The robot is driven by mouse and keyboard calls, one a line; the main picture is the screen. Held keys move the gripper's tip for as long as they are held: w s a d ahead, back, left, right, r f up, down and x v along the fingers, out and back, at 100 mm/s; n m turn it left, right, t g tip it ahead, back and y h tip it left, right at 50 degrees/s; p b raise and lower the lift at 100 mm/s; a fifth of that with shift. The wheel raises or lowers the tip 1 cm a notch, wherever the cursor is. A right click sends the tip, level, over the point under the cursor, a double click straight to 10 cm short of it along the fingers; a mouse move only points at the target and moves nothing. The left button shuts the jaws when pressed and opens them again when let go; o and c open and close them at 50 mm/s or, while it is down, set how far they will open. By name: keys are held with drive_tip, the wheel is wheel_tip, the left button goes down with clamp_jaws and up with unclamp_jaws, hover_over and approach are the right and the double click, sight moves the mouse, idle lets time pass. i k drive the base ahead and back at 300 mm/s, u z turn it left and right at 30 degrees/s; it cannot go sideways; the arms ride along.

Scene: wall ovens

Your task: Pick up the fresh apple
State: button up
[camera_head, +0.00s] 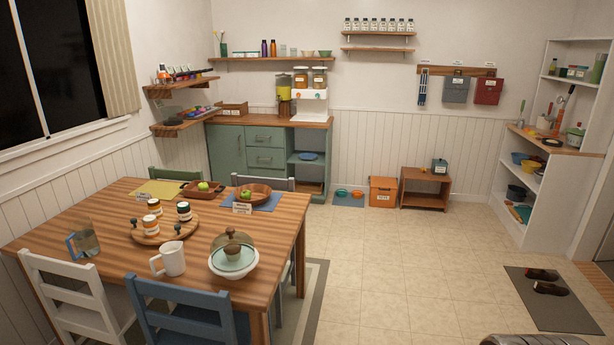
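Two green apples are on the wooden dining table. One apple (203,187) sits in a brown rectangular tray (190,193) near the table's far edge. The other apple (246,195) sits in a round wooden bowl (264,191) to its right, on a blue placemat (273,202). A small white label card (242,208) stands in front of the bowl. Its text is too small to read, so I cannot tell which apple is the fresh one. My gripper is not in view.
The table (215,245) also holds a round tray of jars (165,230), a white mug (170,260), a glass-domed dish (234,255) and a glass (85,241). Chairs surround it, including a blue one (190,315). The tiled floor (400,260) to its right is open; shoes lie on a dark mat (555,312).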

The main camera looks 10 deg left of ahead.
sight(202, 186)
drive_tip(key=i, duration=5.65)
